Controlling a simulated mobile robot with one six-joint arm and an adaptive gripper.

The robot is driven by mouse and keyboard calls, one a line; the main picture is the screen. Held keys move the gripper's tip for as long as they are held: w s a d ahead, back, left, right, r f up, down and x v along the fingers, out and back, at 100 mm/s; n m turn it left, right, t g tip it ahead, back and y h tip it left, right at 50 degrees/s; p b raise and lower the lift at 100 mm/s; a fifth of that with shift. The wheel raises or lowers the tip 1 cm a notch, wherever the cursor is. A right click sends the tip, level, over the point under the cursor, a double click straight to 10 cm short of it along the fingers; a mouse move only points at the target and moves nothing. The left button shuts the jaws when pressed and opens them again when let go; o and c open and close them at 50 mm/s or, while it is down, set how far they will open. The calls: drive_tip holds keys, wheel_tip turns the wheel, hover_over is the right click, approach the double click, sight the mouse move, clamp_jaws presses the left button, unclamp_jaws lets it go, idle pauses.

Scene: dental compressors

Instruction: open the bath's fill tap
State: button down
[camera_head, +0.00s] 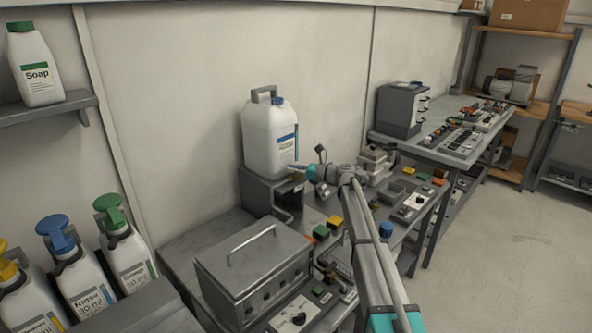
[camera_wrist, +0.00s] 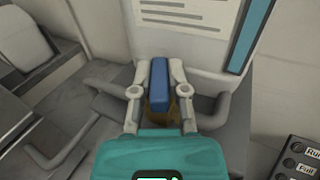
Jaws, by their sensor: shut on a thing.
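The fill tap's blue lever (camera_wrist: 160,84) stands upright in the wrist view, above a brass-brown body (camera_wrist: 160,112) mostly hidden by my gripper. My gripper (camera_wrist: 158,72) is shut on the blue lever, one finger on each side. Behind it is a white canister (camera_wrist: 205,25) with a printed label and a blue stripe. In the head view the canister (camera_head: 268,140) stands on a grey raised stand (camera_head: 262,190). My gripper (camera_head: 292,170) reaches its lower front there, and the tap is too small to make out. The bath, a grey metal box (camera_head: 250,275) with a handled lid, stands in front, lid down.
Dosing bottles with yellow, blue (camera_head: 58,232) and green (camera_head: 111,212) pump heads stand at the lower left. A panel with buttons (camera_head: 296,312) lies before the bath. Small coloured blocks lie on the bench beside my arm. A second bench (camera_head: 440,150) stands farther right.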

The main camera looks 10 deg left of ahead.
drive_tip(key=n+g, duration=0.2)
drive_tip(key=g, duration=0.2)
drive_tip(key=n+g, duration=0.3)
drive_tip(key=g, duration=0.1)
drive_tip(key=shift+w+a, duration=0.15)
drive_tip(key=shift+a, duration=0.05)
drive_tip(key=shift+s+n+g+h, duration=0.15)
drive_tip(key=shift+n+g+h, duration=0.35)
drive_tip(key=shift+n+g, duration=0.55)
drive_tip(key=shift+s+n+g+h, duration=0.15)
drive_tip(key=shift+n+g+h, duration=0.45)
drive_tip(key=shift+g, duration=0.75)
drive_tip(key=c, duration=0.8)
unclamp_jaws()
drive_tip(key=shift+s, duration=0.1)
drive_tip(key=shift+c, duration=0.2)
drive_tip(key=shift+o, duration=1)
drive_tip(key=shift+d, duration=0.1)
